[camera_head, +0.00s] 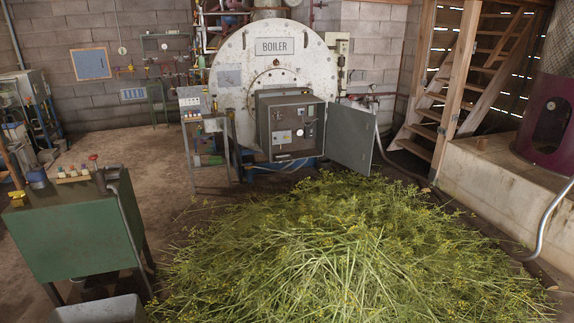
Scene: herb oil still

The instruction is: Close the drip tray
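The white round boiler (238,58) with its BOILER sign stands at the back wall. A grey box (290,125) with small dials and labels sits on its front. The box's grey door (350,138) is swung open to the right. Beneath the box there is a low ledge, partly dark, near blue parts; I cannot tell whether it is the drip tray or how far out it is. No other thing is clearly a drip tray. Neither of my grippers is in view.
A large heap of cut green herbs (340,250) covers the floor before the boiler. A green tank (75,235) stands at left, and a small instrument stand (207,130) left of the box. Wooden stairs (440,95) and a concrete ledge (500,185) are at right. Bare floor lies at left centre.

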